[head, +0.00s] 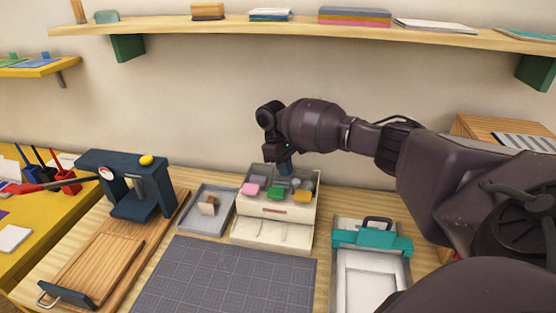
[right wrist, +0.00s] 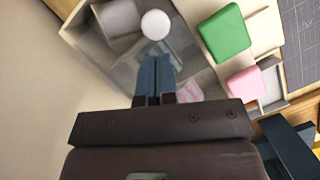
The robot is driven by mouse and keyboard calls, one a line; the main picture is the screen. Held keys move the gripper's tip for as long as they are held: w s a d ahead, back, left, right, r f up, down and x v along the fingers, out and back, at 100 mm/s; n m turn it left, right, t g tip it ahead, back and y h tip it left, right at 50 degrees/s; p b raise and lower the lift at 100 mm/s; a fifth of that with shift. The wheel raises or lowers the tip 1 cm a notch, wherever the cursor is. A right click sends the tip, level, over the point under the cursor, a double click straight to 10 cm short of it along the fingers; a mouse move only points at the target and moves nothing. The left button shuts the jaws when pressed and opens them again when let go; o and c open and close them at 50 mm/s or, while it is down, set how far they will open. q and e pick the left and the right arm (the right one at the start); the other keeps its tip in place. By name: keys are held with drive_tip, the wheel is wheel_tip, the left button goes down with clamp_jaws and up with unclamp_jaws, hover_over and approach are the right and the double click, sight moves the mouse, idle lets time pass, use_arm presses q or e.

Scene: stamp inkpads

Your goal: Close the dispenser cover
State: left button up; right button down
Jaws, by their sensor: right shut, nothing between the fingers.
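The dispenser (head: 306,213) is a cream box on the bench, with pink, green and yellow blocks along its front. A see-through grey cover (right wrist: 95,40) with a white round knob (right wrist: 155,24) shows in the right wrist view; how far it is open is hard to tell. My right gripper (head: 285,168) is over the back of the dispenser. Its blue fingers (right wrist: 155,72) are shut with nothing between them, just below the knob in the wrist view. Whether they touch the cover is unclear. My left gripper is out of view.
A grey tray (head: 222,222) stands left of the dispenser, and a dark blue press (head: 120,158) is farther left. A grey mat (head: 225,278) lies in front. A teal-barred tray (head: 372,240) is on the right. A shelf (head: 300,26) runs above.

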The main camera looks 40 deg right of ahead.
drive_tip(key=shift+s+d, duration=0.1)
drive_tip(key=shift+s, duration=0.3)
drive_tip(key=shift+s+f, duration=0.1)
drive_tip(key=shift+f, duration=0.1)
